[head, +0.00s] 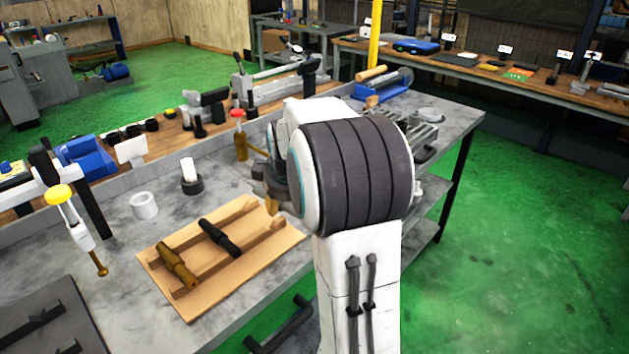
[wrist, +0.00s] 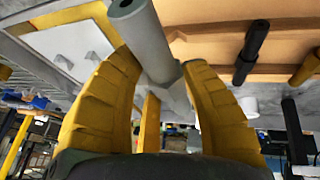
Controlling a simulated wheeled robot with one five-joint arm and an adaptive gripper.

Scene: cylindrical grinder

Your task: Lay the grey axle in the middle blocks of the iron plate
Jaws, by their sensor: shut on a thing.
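My gripper (wrist: 162,66) is shut on the grey axle (wrist: 151,38), which runs between its two yellow fingers in the wrist view. The axle has a hole in its near end and a thicker collar further along. In the head view my gripper (head: 271,200) is mostly hidden behind my arm, over the right end of the wooden board; I cannot make out the axle there. A dark grey plate with black blocks, likely the iron plate (head: 62,330), is cut off at the lower left of the head view.
The wooden board (head: 205,302) carries a black axle (head: 220,238) and a brass axle (head: 177,262) across its rails. A white ring (head: 144,206) and a white-and-black cylinder (head: 191,178) stand behind it.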

